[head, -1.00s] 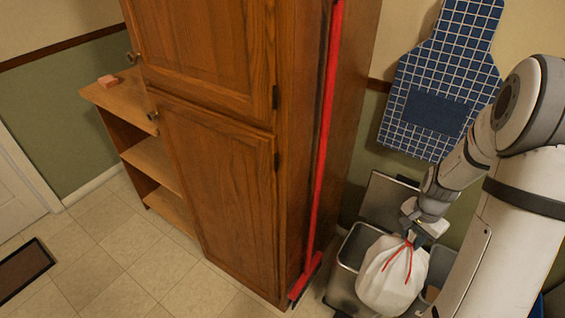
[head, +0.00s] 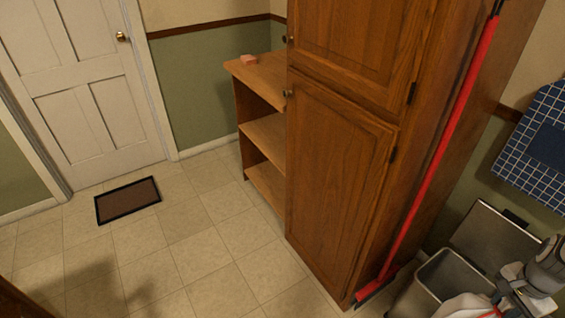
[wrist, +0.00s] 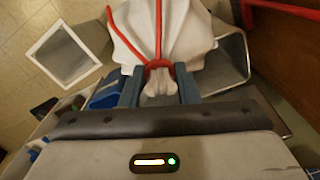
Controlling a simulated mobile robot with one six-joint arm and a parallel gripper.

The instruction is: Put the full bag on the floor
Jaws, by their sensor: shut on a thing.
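The full white bag with red drawstrings (head: 465,307) shows at the bottom right of the head view, partly cut off by the frame edge. It fills the top middle of the wrist view (wrist: 185,35). My gripper (wrist: 158,88) is shut on the bag's gathered neck, just by the red tie. In the head view my gripper (head: 508,292) is at the lower right corner, beside the open grey bin (head: 447,268). The bag hangs in front of this bin, and its underside is hidden.
A red-handled broom (head: 440,165) leans against the tall wooden cabinet (head: 340,170). A dark mat (head: 128,199) lies before the white door (head: 95,95). The tiled floor (head: 190,255) between is mostly clear.

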